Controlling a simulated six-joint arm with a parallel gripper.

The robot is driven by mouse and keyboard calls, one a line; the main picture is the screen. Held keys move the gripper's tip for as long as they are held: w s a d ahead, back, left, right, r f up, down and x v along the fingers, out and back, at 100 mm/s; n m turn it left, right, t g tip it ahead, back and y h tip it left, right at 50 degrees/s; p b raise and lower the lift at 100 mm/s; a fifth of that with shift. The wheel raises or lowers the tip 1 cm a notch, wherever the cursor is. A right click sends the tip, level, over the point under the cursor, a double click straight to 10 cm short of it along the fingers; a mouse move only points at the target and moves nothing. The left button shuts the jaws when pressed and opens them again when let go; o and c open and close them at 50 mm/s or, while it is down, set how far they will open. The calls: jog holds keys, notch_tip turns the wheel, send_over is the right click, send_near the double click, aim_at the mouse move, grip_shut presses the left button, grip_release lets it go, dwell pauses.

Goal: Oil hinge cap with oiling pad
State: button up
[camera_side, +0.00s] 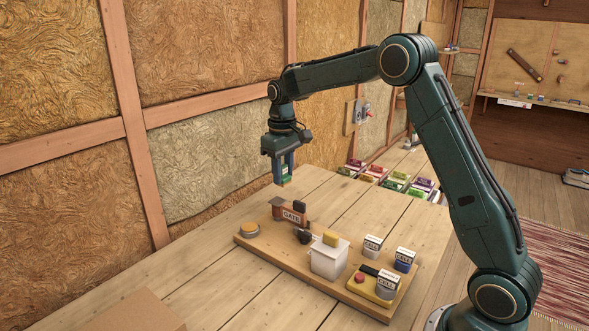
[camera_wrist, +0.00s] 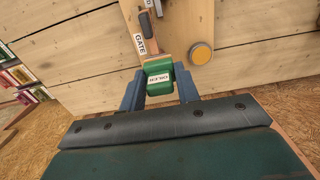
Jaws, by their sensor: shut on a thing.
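My gripper (camera_side: 284,170) is shut on a green block (camera_side: 285,174) with a white label, which looks like the oiling pad. It hangs in the air above the back left of the wooden board (camera_side: 275,256). In the wrist view the green block (camera_wrist: 159,80) sits between the two blue fingers (camera_wrist: 159,88); its label looks upside down and reads something like OILER. A reddish-brown piece marked GATE (camera_side: 291,216) stands on the board, below and apart from the block. A dark cap-like part (camera_side: 299,206) is on it; I cannot tell for sure which part is the hinge cap.
An orange disc on a round base (camera_side: 250,229) is left of GATE. A white box with a yellow top (camera_side: 329,257) stands mid-board, with labelled blocks (camera_side: 405,259) and a red button (camera_side: 360,278) at right. Colored packets (camera_side: 395,182) lie behind.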

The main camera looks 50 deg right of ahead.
jog(key=shift+w+d+r, duration=0.1)
jog(key=shift+d+r, duration=0.45)
jog(key=shift+d, duration=0.05)
jog(key=shift+f, duration=0.1)
send_over(282, 203)
jog(key=s, duration=0.1)
jog(key=shift+s+f, duration=0.1)
jog(key=shift+f, duration=3)
jog(key=shift+w+f, duration=0.55)
jog(key=shift+f, duration=0.3)
jog(key=shift+w, duration=2.35)
jog(key=shift+s, duration=2.95)
jog(key=shift+r, duration=4.05)
